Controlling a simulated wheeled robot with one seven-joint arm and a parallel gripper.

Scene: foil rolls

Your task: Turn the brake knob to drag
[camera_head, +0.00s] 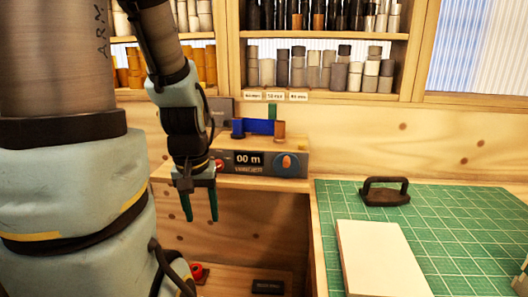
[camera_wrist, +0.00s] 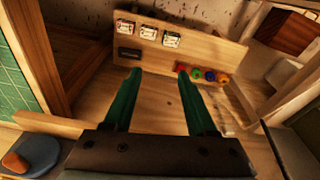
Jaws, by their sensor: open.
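The brake knob (camera_head: 287,163) is an orange knob on a blue round plate. It sits at the right end of the grey front panel of a machine (camera_head: 230,161) whose display reads "00 m". Its marks are too small to read. In the wrist view what looks like the same knob (camera_wrist: 16,162) shows at the lower left corner, partly cut off. My gripper (camera_head: 200,214) has two green fingers, apart and empty, pointing down. It hangs in front of and below the panel, left of the knob and not touching it. The fingers also show in the wrist view (camera_wrist: 159,80).
A blue roll (camera_head: 259,126) lies on top of the machine. To the right is a green cutting mat (camera_head: 465,235) with a black-handled block (camera_head: 385,191) and a pale board (camera_head: 380,262). Below, a wooden board (camera_wrist: 170,60) carries cards and several coloured rings. Shelves of rolls stand behind.

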